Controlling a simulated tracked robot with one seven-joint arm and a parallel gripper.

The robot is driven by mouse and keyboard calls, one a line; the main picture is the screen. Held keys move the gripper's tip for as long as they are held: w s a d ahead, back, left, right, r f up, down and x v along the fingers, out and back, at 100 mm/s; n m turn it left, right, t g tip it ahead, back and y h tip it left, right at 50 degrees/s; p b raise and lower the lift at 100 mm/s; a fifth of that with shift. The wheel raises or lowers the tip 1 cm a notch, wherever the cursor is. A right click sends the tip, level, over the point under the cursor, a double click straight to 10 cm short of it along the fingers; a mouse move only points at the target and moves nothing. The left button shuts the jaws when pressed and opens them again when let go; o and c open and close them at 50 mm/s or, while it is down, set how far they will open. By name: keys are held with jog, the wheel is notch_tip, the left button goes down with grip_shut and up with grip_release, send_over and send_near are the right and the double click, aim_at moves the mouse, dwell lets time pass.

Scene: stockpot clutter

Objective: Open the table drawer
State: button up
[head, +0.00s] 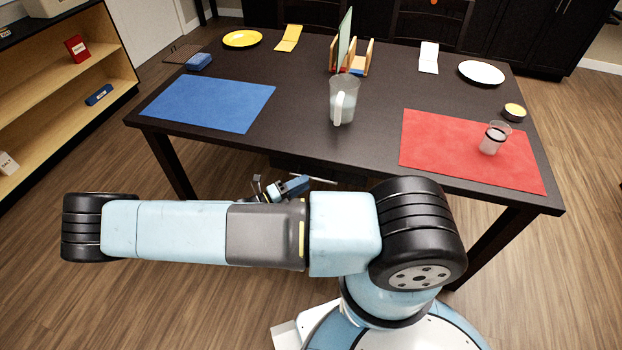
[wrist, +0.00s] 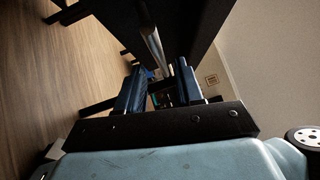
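The dark table (head: 290,100) stands in front of me. Its drawer (head: 345,172) is under the near edge, mostly in shadow and partly behind my arm; it looks shut. A pale metal bar handle (head: 318,179) runs along the drawer front. In the wrist view the handle (wrist: 153,45) runs from the top edge toward the gap between my fingers. My gripper (head: 276,189) is below the table edge, close to the handle's left end. Its blue fingers are apart in the wrist view (wrist: 161,80). I cannot tell whether the bar lies between the fingertips or just beyond them.
On the table are a blue mat (head: 208,103), a red mat (head: 470,150), a pitcher (head: 345,100), a glass (head: 492,140), a rack (head: 360,62) and plates. A wooden shelf (head: 60,75) stands at left. The floor left of the table is clear.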

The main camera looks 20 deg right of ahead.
aim_at(313, 179)
jog(key=shift+w+d+r, duration=0.15)
jog(key=shift+w+d, duration=0.05)
jog(key=shift+d, duration=0.9)
jog(key=shift+w+d+r, duration=0.15)
jog(key=shift+d, duration=0.9)
jog(key=shift+c, duration=0.4)
grip_shut()
jog(key=shift+f, duration=0.1)
